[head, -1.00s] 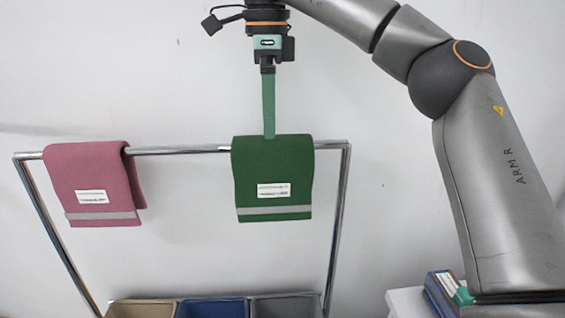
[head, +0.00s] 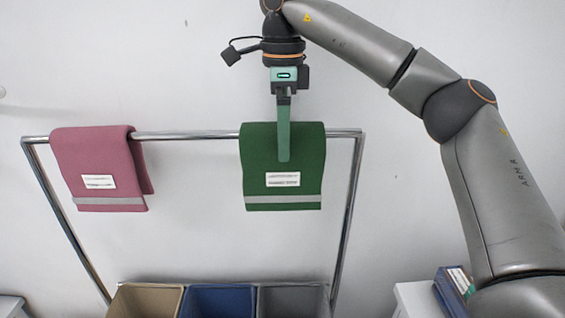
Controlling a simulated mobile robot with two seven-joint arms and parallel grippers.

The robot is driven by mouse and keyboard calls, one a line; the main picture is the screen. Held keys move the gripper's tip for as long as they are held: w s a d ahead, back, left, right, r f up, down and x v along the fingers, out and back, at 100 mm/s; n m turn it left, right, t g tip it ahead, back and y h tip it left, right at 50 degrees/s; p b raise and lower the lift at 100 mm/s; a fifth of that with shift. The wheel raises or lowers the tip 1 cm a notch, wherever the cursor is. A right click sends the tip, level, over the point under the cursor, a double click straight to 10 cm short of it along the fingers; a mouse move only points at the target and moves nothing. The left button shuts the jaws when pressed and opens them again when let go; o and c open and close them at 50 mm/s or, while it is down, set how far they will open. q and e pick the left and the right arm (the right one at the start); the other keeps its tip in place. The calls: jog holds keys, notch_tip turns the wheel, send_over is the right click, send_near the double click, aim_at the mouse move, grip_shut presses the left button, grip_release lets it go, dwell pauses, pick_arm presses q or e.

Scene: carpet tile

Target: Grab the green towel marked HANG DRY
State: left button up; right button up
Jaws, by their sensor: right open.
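The green towel (head: 262,188) hangs folded over the rail, right of centre, with a white label and a grey stripe near its lower edge. The print on the label is too small to read. My right gripper (head: 283,158) comes down from above, and its finger overlaps the upper front of the green towel, just above the label. It is open, seen edge-on, so only one finger shows clearly. I cannot tell whether it touches the cloth. My left gripper is not in view.
A pink towel (head: 95,158) with a label hangs at the rail's left end. The metal rail (head: 190,135) stands before a white wall. Beige (head: 145,301), blue (head: 220,302) and grey (head: 293,301) bins stand below. A blue box (head: 452,291) sits on a white surface at lower right.

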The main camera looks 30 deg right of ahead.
aim_at(282, 166)
jog(key=f, duration=0.5)
jog(key=shift+s+a+f, duration=0.1)
jog(key=shift+s+f, duration=0.05)
jog(key=shift+s, duration=0.05)
jog(key=shift+c, duration=0.2)
grip_shut()
dwell(0.4)
